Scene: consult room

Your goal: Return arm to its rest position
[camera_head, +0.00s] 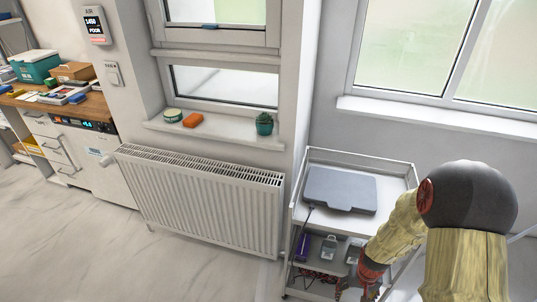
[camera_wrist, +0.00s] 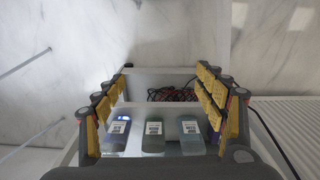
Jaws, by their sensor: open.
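My arm comes in at the right of the head view and bends down beside the white cart (camera_head: 398,172). The end of my arm is low at the cart's right side, partly cut off by the frame's bottom edge. In the wrist view my gripper (camera_wrist: 165,68) is open, its two yellow-padded fingers wide apart. Nothing is held between them. Beyond and between the fingers, three small labelled devices stand in a row on a cart shelf: a left one with a blue light (camera_wrist: 117,130), a dark middle one (camera_wrist: 153,137) and a grey-green right one (camera_wrist: 191,132).
A grey flat case (camera_head: 340,190) lies on the cart's top. A purple box (camera_head: 302,247) and dark red cables (camera_wrist: 172,94) are lower down. A radiator (camera_head: 200,205) stands left of the cart under a windowsill. Marble floor (camera_head: 70,240) is clear at the left.

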